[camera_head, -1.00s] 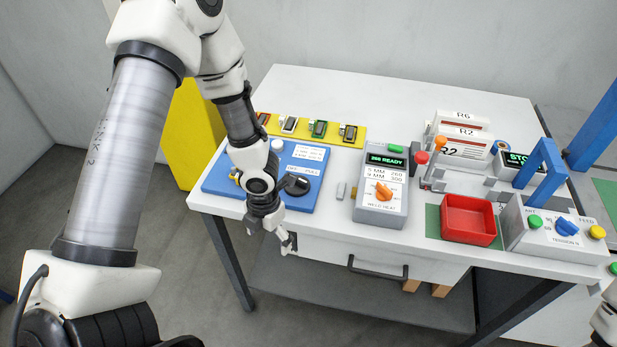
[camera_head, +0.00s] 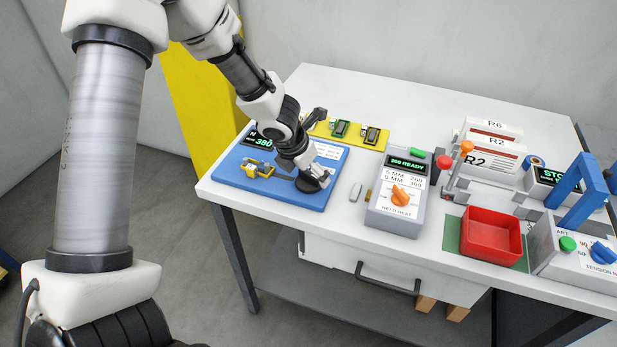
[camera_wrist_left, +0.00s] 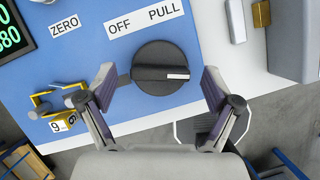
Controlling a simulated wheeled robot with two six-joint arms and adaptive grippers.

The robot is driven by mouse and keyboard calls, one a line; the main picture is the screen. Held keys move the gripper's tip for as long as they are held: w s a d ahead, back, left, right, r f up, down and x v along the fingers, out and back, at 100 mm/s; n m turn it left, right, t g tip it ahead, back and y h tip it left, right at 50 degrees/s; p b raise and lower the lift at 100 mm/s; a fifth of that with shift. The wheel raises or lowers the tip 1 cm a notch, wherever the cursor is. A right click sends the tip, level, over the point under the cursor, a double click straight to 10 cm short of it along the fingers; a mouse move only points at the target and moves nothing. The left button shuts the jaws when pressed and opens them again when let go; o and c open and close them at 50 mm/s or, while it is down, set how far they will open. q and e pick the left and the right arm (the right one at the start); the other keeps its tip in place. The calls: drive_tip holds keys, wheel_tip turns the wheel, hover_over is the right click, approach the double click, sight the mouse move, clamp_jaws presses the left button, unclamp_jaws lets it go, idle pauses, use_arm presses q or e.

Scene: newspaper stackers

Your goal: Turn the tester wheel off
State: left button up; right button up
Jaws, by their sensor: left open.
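The tester wheel is a round black knob (camera_wrist_left: 160,68) on a blue tester board (camera_wrist_left: 75,80). In the left wrist view its white mark points right, and the OFF (camera_wrist_left: 120,25) and PULL (camera_wrist_left: 164,11) labels sit above it. In the head view the wheel (camera_head: 314,183) is partly hidden under my left gripper (camera_head: 304,168). My left gripper (camera_wrist_left: 158,78) is open, its two fingers on either side of the wheel with gaps showing. Whether the fingertips are at the wheel's height is hard to tell. My right gripper is not in view.
A yellow hook fitting (camera_wrist_left: 62,104) and a green-digit display (camera_head: 262,139) share the board. A grey weld-heat box (camera_head: 398,215) with an orange knob stands to the right, then a red tray (camera_head: 491,236). The table's front edge is close to the wheel.

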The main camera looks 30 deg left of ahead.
use_arm(q)
drive_tip(key=shift+c, duration=0.3)
drive_tip(key=c, duration=1.1)
drive_tip(key=shift+f, duration=0.1)
